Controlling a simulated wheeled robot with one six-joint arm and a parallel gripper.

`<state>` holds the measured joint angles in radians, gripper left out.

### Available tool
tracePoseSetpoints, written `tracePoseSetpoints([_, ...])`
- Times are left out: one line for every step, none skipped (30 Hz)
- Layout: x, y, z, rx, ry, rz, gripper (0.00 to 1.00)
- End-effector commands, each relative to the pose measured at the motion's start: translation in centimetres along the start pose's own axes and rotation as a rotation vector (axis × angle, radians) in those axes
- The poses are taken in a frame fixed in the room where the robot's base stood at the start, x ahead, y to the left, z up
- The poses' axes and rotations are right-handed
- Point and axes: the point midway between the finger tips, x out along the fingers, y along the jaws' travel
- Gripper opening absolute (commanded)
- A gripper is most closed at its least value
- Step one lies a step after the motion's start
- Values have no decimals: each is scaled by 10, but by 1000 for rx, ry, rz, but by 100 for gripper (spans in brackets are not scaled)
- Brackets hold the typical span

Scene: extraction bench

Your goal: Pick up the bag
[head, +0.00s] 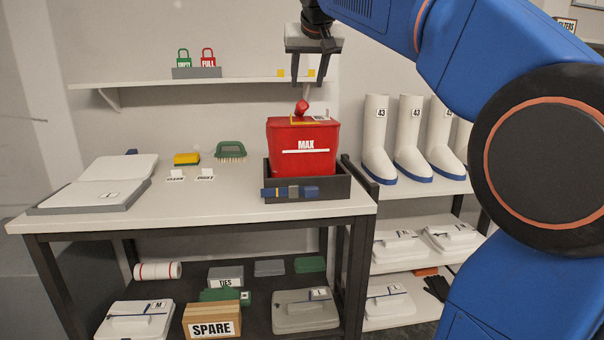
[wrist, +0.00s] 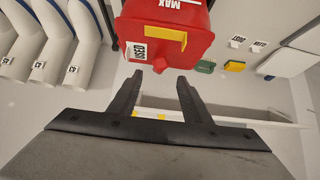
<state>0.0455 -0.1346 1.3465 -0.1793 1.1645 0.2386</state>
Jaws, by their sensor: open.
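The red bag (head: 290,163), marked MAX with a white line, stands upright in a dark open tray (head: 335,187) at the right end of the bench. Its neck is gathered into a red knob (head: 302,107), and a yellow strip lies on its top. My gripper (head: 308,80) hangs above the bag, open and empty, with fingers pointing down. In the wrist view the bag (wrist: 185,60) is upside down beyond my open fingertips (wrist: 160,77), with a yellow handle-like piece and a USED label. A gap shows between fingers and bag in the head view.
A wall shelf (head: 140,83) with green and red tags is behind my gripper. White boots (head: 411,140) stand on a rack to the right. The bench front is clear.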

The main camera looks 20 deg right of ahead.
Motion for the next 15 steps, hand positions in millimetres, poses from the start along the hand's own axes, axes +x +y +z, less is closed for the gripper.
tracePoseSetpoints([10, 0, 0, 0, -2, 0, 44])
tracePoseSetpoints([16, 0, 0, 0, -3, 1, 44])
tracePoseSetpoints([23, 0, 0, 0, -3, 0, 44])
tracePoseSetpoints([28, 0, 0, 0, -2, 0, 44])
tracePoseSetpoints([33, 0, 1, 0, -2, 1, 44])
tracePoseSetpoints([40, 0, 0, 0, -2, 1, 44])
tracePoseSetpoints([45, 0, 0, 0, -1, 0, 44])
tracePoseSetpoints([51, 0, 0, 1, -2, 1, 44])
tracePoseSetpoints([58, 0, 1, 0, -3, 1, 44])
tracePoseSetpoints([62, 0, 1, 0, -2, 1, 44])
tracePoseSetpoints([66, 0, 0, 0, -2, 1, 44])
tracePoseSetpoints([71, 0, 0, 0, -2, 1, 44])
tracePoseSetpoints([74, 0, 0, 0, -1, 0, 44])
tracePoseSetpoints([76, 0, 0, 0, -1, 0, 44])
tracePoseSetpoints([79, 0, 0, 0, 0, 0, 44])
